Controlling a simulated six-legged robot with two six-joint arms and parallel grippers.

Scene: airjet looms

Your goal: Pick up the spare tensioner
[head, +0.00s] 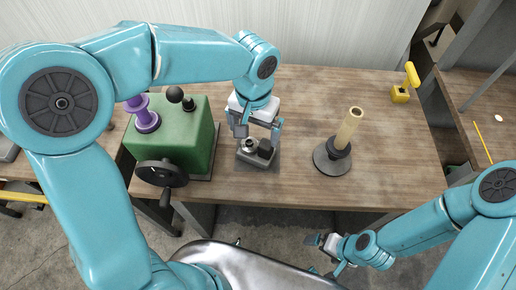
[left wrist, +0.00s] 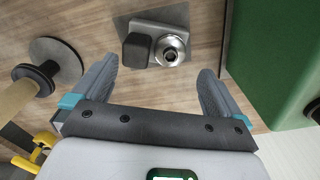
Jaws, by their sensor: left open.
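The spare tensioner is likely the small unit with a grey base plate, a black block and a silver round disc (head: 256,152). It sits on the wooden table near its front edge, and it shows at the top of the left wrist view (left wrist: 157,44). My left gripper (head: 258,131) is above it, pointing down. In the left wrist view its fingers (left wrist: 158,72) are spread, with nothing between them, and the unit lies just beyond the tips. My right gripper (head: 322,252) is low in front of the table, away from the unit; its finger gap is unclear.
A green machine box (head: 180,135) with a black handwheel (head: 161,173) and purple spool (head: 145,117) stands close left of the unit. A tan rod on a dark round base (head: 332,158) stands to the right. A yellow piece (head: 401,94) is at the back right. The table's middle back is clear.

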